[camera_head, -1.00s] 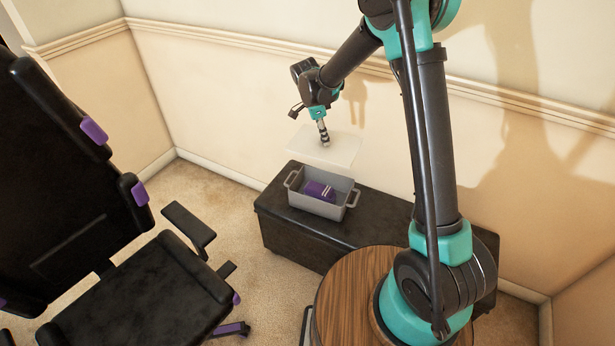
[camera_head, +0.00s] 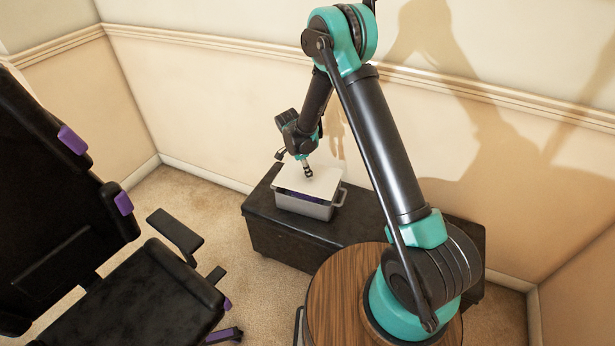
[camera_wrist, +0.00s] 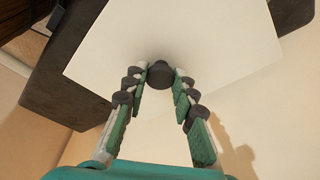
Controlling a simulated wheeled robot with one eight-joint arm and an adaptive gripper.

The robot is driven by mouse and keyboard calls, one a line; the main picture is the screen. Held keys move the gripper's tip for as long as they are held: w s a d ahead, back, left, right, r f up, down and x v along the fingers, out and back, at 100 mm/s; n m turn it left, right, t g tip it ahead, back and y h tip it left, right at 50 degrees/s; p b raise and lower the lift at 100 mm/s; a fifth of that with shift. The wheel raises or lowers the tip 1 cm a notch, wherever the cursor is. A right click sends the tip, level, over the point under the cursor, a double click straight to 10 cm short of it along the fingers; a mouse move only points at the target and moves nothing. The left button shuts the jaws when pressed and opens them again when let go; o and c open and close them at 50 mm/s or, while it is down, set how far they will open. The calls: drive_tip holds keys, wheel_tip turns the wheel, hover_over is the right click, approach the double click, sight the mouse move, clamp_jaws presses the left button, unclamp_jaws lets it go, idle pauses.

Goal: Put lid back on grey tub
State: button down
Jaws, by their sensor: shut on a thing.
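The white lid (camera_head: 314,180) is over the grey tub (camera_head: 308,208) in the head view, just above or on its rim. A dark gap with some purple shows under the lid's front edge, so the lid looks not flush there. The tub stands on the black bench, its right handle showing. My gripper (camera_head: 308,174) is at the top of the lid, shut on its knob. In the wrist view my gripper (camera_wrist: 160,80) has its fingers on either side of the dark knob (camera_wrist: 160,75), and the lid (camera_wrist: 205,35) fills much of the picture, hiding the tub.
The black bench (camera_head: 275,233) stands against the wall with bare top around the tub. A black and purple office chair (camera_head: 130,295) is at the left. A round wooden table (camera_head: 335,290) is at the front, under my arm's base.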

drive_tip(key=shift+f, duration=1.55)
drive_tip(key=shift+f, duration=0.45)
drive_tip(key=c, duration=1.2)
unclamp_jaws()
